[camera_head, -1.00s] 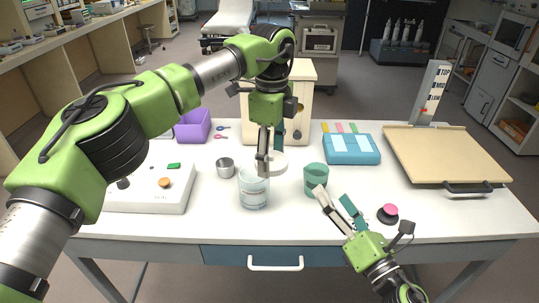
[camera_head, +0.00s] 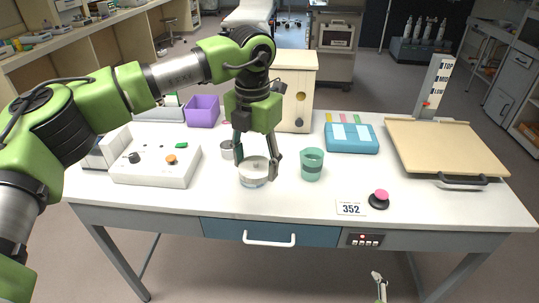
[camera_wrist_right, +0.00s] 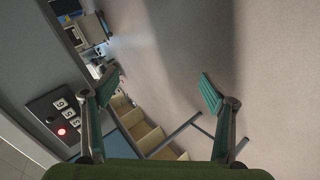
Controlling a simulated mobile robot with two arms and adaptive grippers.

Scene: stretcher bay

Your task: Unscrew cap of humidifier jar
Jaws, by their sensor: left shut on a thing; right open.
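The humidifier jar (camera_head: 253,182) stands on the white table, clear and low, left of the green cup. A round white cap (camera_head: 256,167) with a small knob shows at its top. My left gripper (camera_head: 257,163) points down over the jar, its two fingers spread to either side and shut on the cap. I cannot tell whether the cap is seated on the jar or just above it. My right gripper (camera_wrist_right: 160,85) is open and empty in the right wrist view. Its tip (camera_head: 380,280) shows below the table's front edge in the head view.
A green cup (camera_head: 312,166) stands close right of the jar, a metal cup (camera_head: 227,150) behind it to the left. A control box (camera_head: 155,172) is further left. A pink button (camera_head: 380,198) and a "352" card (camera_head: 351,208) lie front right. The table between jar and front edge is clear.

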